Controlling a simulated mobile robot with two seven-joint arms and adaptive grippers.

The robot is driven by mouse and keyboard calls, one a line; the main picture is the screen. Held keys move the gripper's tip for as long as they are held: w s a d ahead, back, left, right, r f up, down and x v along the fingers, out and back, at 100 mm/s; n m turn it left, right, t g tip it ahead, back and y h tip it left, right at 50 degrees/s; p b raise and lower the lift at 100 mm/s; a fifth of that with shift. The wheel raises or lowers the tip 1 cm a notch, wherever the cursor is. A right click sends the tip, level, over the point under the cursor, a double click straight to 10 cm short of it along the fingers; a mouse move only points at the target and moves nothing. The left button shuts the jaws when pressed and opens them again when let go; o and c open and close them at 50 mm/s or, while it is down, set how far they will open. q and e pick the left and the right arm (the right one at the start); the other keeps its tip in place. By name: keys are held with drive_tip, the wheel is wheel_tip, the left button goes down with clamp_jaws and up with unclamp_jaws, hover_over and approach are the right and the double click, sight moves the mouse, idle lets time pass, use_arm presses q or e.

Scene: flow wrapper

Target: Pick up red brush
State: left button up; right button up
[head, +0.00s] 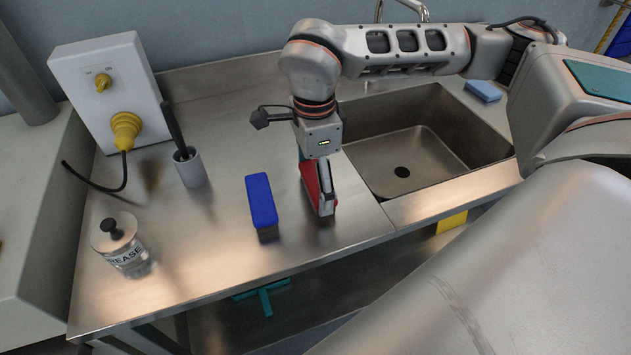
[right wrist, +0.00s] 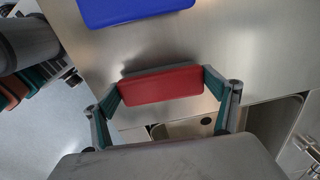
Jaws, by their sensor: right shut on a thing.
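The red brush (head: 311,184) is on the steel counter, left of the sink, in the head view. My right gripper (head: 319,190) points down over it from above and partly hides it. In the right wrist view the red back of the brush (right wrist: 160,84) lies between the two fingers of my right gripper (right wrist: 161,88), with a finger against each end. The gripper is shut on it. The brush is at or just above the counter; I cannot tell which. My left gripper is not in view.
A blue brush (head: 262,202) stands just left of the red one. A grey cup (head: 189,170) with a dark handle, a labelled jar (head: 121,246) and a socket box (head: 105,85) are further left. The sink (head: 425,140) is right; a blue sponge (head: 483,90) lies beyond.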

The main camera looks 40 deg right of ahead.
sight(315, 180)
wheel_tip(315, 180, up, 20)
drive_tip(key=p, duration=0.2)
idle(0.4)
